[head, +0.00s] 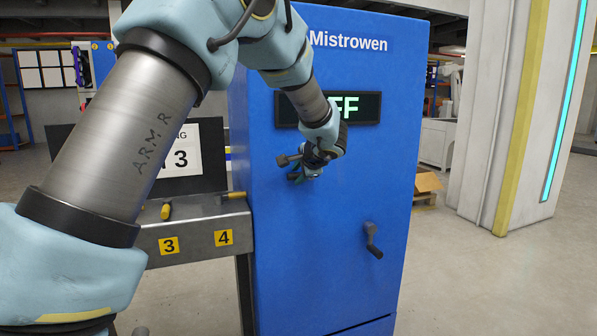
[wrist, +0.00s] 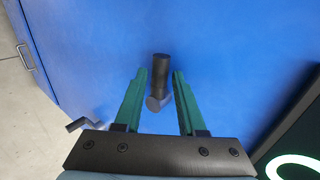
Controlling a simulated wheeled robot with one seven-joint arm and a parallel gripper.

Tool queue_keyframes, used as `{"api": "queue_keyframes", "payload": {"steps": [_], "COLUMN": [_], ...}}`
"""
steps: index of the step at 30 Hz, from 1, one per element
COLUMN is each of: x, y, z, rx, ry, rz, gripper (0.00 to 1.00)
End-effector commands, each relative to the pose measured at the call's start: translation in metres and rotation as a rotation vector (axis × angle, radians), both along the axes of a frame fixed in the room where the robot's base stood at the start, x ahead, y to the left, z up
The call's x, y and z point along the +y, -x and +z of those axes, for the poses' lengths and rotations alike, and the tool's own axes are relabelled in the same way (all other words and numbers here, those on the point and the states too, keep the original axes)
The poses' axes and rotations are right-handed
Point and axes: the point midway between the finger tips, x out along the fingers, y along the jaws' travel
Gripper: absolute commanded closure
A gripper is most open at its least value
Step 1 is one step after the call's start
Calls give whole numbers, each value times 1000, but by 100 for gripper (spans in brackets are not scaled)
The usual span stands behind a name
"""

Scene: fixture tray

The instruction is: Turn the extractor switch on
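A tall blue cabinet (head: 330,220) marked "Mistrowen" carries a dark display (head: 366,107). Green letters "FF" show on it; my arm hides the rest. Below the display is a dark switch handle (head: 284,160), partly covered by my wrist. My gripper (head: 296,175) is at this handle, close to the cabinet front. In the wrist view, the handle (wrist: 160,68) stands between my two green fingers (wrist: 159,78), with a gap on each side. The gripper is open and does not hold it. No label naming the switch is visible.
A second dark crank handle (head: 372,241) sits lower right on the cabinet; it also shows in the wrist view (wrist: 82,124). A grey bench (head: 195,222) with yellow-handled tools stands left of the cabinet. A white pillar (head: 490,120) stands at right, with open floor before it.

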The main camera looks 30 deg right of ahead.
Motion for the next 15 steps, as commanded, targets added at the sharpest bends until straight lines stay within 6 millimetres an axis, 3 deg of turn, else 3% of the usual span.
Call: {"api": "queue_keyframes", "payload": {"steps": [8,15], "x": [0,0], "y": [-1,-1], "z": [-1,-1], "rx": [0,0], "ry": [1,1], "rz": [-1,-1], "gripper": [60,88]}}
